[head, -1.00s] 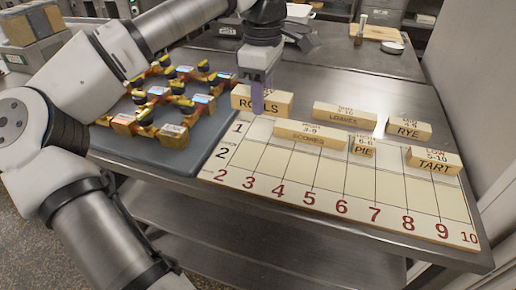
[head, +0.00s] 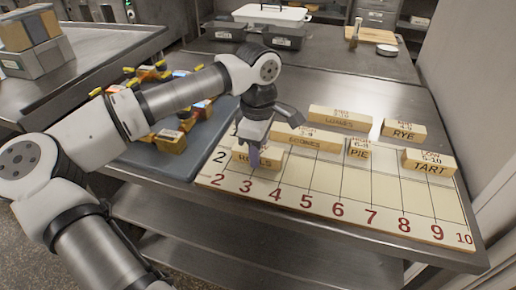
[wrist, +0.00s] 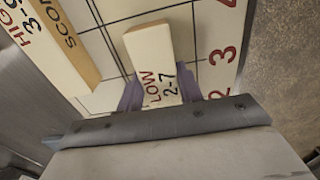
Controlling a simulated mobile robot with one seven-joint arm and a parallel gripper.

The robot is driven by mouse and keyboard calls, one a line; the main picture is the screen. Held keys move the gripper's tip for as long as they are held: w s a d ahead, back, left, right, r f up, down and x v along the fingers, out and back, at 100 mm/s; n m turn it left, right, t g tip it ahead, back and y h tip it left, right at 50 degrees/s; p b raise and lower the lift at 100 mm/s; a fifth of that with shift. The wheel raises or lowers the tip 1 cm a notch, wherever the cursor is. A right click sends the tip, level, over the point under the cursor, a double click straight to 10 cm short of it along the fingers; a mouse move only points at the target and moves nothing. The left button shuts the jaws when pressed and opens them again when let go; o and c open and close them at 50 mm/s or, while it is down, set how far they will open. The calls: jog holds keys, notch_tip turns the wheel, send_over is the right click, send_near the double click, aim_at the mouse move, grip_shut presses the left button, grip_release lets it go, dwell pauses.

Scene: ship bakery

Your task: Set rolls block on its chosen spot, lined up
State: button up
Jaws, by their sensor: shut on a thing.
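My gripper (head: 256,155) is shut on the rolls block (head: 242,157), a pale wooden block lettered ROLLS. In the wrist view the block (wrist: 150,50) reads LOW 2-7 between my purple fingers (wrist: 160,95). It is over the lower left of the white numbered grid board (head: 320,190), above the red 3 and 4, with its long face roughly along the number row. I cannot tell whether it touches the board. The scones block (head: 308,139) lies just behind it to the right; in the wrist view the scones block (wrist: 62,45) is apart from it.
The pie block (head: 358,153) and tart block (head: 428,167) stand on the board, with the loaves block (head: 340,121) and rye block (head: 404,134) behind. A grey mat (head: 165,160) with yellow-and-black items lies left. The board's lower right cells are free.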

jog(key=shift+f, duration=0.15)
jog(key=o, duration=1)
notch_tip(320, 180, up, 12)
jog(key=shift+r, duration=0.2)
